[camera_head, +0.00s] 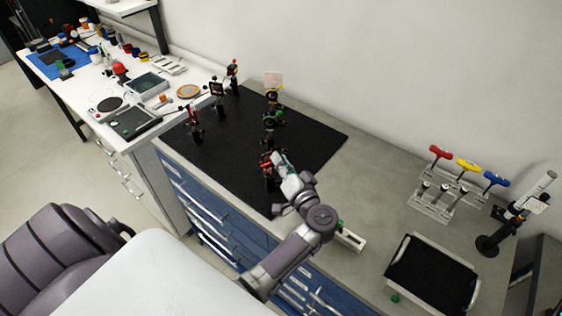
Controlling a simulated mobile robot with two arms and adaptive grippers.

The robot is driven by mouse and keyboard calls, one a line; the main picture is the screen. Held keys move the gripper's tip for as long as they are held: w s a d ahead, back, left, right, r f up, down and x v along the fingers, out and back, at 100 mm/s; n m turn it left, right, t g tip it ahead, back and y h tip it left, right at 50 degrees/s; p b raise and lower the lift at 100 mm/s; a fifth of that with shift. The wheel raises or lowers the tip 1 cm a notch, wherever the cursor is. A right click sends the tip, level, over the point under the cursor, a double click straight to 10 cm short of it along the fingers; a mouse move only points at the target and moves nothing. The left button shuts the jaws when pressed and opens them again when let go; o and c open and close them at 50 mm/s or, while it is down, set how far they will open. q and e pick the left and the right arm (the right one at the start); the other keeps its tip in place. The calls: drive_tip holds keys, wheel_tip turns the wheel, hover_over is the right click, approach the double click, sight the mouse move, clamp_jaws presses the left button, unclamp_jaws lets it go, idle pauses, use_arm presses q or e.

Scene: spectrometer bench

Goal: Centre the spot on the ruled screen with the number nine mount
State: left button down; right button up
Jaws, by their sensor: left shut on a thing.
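A pale card-like screen (273,79) stands at the far edge of the black breadboard (312,138). Its ruling and any spot are too small to make out. Several dark optical mounts stand upright on the board. One with a green ring (273,118) is in front of the screen, and a red-marked mount (266,161) is nearer to me. No mount number is readable. My left gripper (282,166) is at the red-marked mount and shut on it; the fingers partly hide the contact. My right gripper is not in view.
A rack with red, yellow and blue T-handled tools (466,165) stands to the right. A dark-lined tray (432,274) and a post stand (488,246) are further right. A cluttered white bench (85,100) is at the left. The grey worktop between board and rack is mostly clear.

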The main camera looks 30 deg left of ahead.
use_arm(q)
drive_tip(key=shift+f+m, duration=0.1)
drive_tip(key=shift+m, duration=0.5)
drive_tip(key=c, duration=1.1)
unclamp_jaws()
